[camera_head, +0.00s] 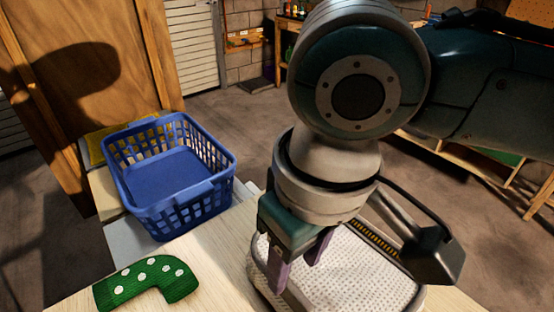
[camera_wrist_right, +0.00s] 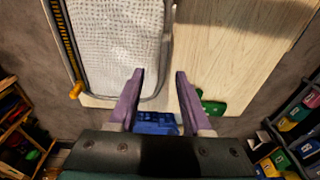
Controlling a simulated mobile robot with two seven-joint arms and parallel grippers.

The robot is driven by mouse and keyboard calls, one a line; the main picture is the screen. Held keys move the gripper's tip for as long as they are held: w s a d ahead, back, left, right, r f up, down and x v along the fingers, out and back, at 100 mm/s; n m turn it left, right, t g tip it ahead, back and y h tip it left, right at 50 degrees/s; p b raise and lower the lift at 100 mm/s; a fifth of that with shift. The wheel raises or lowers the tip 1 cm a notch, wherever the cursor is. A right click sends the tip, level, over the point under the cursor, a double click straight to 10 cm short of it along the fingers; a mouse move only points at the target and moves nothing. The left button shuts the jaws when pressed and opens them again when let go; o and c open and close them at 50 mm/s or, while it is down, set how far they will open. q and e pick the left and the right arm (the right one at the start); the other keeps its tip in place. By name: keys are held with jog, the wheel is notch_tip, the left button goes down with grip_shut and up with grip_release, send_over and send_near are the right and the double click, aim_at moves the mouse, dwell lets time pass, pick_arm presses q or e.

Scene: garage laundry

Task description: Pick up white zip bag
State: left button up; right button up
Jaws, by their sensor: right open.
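The white zip bag (camera_head: 350,275) lies flat on the pale wooden table. It has a dotted white top, grey edging and a dark zip along its right side in the head view. In the right wrist view the bag (camera_wrist_right: 115,45) fills the upper left, with an orange tab near its edge. My right gripper (camera_head: 297,264) is open and points down over the bag's left part. In the wrist view the gripper (camera_wrist_right: 160,74) has one finger over the bag's edge and the other over bare wood. I cannot tell whether either finger touches the bag. My left gripper is out of view.
A green sock-like cloth with white dots (camera_head: 147,281) lies on the table (camera_head: 215,255) left of the bag. An empty blue plastic basket (camera_head: 170,180) stands beyond the table edge. Bare wood lies between cloth and bag. My right arm hides part of the background.

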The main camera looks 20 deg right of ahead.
aim_at(291, 284)
jog(key=f, duration=0.4)
jog(key=shift+s+a, duration=0.1)
jog(key=shift+a, duration=0.15)
jog(key=shift+f+b, duration=0.3)
jog(key=shift+f, duration=0.25)
grip_shut()
dwell(0.6)
